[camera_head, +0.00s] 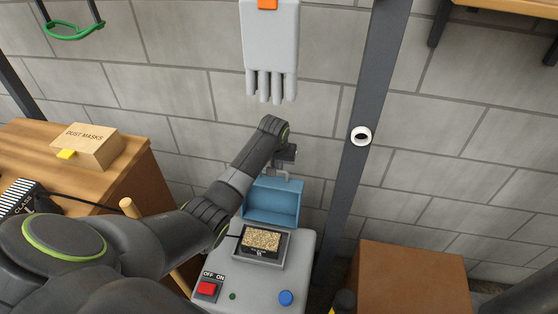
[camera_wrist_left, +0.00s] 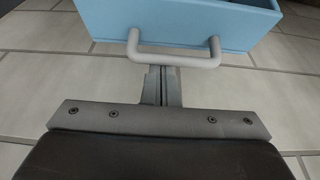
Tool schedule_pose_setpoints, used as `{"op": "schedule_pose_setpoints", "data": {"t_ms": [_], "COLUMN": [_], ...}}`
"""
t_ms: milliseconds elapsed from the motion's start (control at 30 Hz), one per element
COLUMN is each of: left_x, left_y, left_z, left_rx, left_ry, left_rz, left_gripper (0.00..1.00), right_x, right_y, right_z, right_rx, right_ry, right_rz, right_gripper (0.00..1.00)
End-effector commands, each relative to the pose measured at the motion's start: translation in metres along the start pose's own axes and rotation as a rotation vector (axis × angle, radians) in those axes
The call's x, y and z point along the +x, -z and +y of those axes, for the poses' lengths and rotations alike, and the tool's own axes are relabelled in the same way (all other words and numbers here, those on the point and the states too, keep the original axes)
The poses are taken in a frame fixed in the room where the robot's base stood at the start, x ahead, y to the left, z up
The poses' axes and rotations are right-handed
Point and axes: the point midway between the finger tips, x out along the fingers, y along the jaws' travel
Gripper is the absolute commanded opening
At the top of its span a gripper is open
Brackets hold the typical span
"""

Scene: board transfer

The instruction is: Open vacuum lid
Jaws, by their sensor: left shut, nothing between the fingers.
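The vacuum machine (camera_head: 240,290) is a light grey box. Its blue lid (camera_head: 271,204) stands raised at the back, with its hollow inner side facing me; the lid also shows at the top of the left wrist view (camera_wrist_left: 185,22). The lid's grey handle (camera_wrist_left: 175,60) is a U-shaped bar on its outer side. My left gripper (camera_head: 287,160) is shut and empty, with its fingertips (camera_wrist_left: 161,75) right at the middle of the handle; whether they touch it I cannot tell. A dark board with a speckled gold top (camera_head: 262,240) lies in the uncovered recess. My right gripper is not in view.
The machine's front has a red OFF/ON switch (camera_head: 207,288) and a blue button (camera_head: 286,298). A wooden cabinet with a dust mask box (camera_head: 93,147) stands left. A dark post (camera_head: 372,110) and a brown box (camera_head: 410,280) are right. A grey glove (camera_head: 270,45) hangs above.

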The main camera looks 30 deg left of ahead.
Motion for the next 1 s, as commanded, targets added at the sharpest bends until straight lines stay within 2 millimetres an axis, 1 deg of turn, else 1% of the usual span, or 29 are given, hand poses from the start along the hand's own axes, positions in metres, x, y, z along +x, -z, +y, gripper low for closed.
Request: {"op": "schedule_pose_setpoints", "data": {"t_ms": [33, 100, 300, 433, 600, 1000], "left_x": [-0.009, -0.013, -0.023, -0.028, -0.030, -0.029], "left_y": [-0.002, -0.007, -0.021, -0.030, -0.036, -0.037], "left_z": [0.000, 0.001, 0.001, 0.000, 0.000, 0.000], "left_rx": [0.001, 0.001, 0.000, -0.001, -0.001, -0.001], "left_ry": [0.000, -0.002, -0.001, -0.001, -0.001, -0.001], "left_rz": [0.013, 0.036, 0.110, 0.157, 0.193, 0.197], "left_gripper": [0.00, 0.00, 0.00, 0.00, 0.00, 0.00], "right_x": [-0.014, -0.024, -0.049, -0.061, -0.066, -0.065], "right_y": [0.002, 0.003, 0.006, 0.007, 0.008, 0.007], "right_z": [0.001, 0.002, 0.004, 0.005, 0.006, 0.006], "right_rx": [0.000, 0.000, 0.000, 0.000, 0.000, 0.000], "right_ry": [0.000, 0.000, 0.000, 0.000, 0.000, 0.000], "right_rz": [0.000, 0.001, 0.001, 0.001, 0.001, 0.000], "right_gripper": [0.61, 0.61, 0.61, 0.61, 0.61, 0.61]}}
